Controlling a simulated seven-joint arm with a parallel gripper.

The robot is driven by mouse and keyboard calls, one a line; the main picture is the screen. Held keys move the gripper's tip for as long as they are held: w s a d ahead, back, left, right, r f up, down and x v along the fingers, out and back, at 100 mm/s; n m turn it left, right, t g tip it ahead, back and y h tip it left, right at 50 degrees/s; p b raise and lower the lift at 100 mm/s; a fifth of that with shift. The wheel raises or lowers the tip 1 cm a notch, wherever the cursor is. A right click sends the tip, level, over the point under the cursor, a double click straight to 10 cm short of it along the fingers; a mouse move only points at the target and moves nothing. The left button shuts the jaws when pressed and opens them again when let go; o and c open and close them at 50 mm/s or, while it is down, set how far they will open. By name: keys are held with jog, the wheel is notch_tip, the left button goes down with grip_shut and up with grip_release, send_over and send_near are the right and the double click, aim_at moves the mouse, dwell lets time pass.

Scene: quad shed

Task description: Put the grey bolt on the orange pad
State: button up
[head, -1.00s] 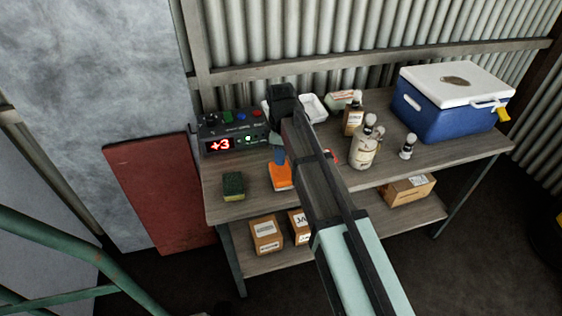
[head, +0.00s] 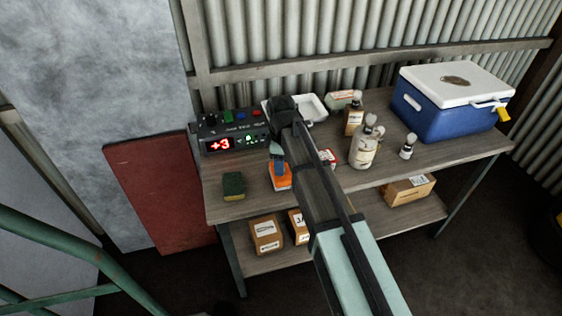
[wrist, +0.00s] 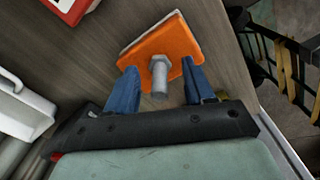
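The orange pad (head: 283,184) lies near the front edge of the bench top, and it also shows in the wrist view (wrist: 187,48). The grey bolt (wrist: 159,75) is over the pad in the wrist view. It appears to stand upright with its wide head on the pad and its shank toward the camera. My gripper (wrist: 161,78) has its two blue fingers on either side of the bolt, with a visible gap on each side. It is open. In the head view my gripper (head: 279,169) is low over the pad, and I cannot make out the bolt there.
A sponge (head: 233,186) lies left of the pad. A control box (head: 235,133) and a white tray (head: 313,107) stand behind. A red-and-white box (head: 328,158), bottles (head: 364,146) and a blue cooler (head: 450,105) are to the right. Bare bench lies between sponge and pad.

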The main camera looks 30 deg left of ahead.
notch_tip(320, 180, up, 12)
jog(key=shift+r, duration=0.2)
dwell(0.7)
dwell(0.4)
jog(key=d+f+m, duration=0.3)
jog(key=d+f, duration=0.8)
jog(key=d, duration=0.4)
jog(key=d+f+m, duration=0.2)
jog(key=d+f, duration=0.9)
jog(key=d, duration=0.3)
jog(key=s+d+f+m+g, duration=0.1)
jog(key=s+d+f+m, duration=0.2)
jog(key=d+f, duration=0.35)
jog(key=s+d+f+m+g, duration=0.2)
jog(key=s+d+f+m, duration=0.15)
jog(key=f, duration=0.55)
jog(key=s+d+f+m+g, duration=0.2)
jog(key=s+d+f+m, duration=0.3)
jog(key=s+f, duration=0.3)
jog(key=s+d+f+m+g, duration=0.1)
jog(key=s+d+f+m, duration=0.4)
jog(key=s+f, duration=0.4)
jog(key=s+d, duration=0.1)
jog(key=s, duration=0.5)
jog(key=shift+s+d+f+g, duration=0.15)
jog(key=shift+s+f+g, duration=0.1)
jog(key=shift+s+g, duration=0.15)
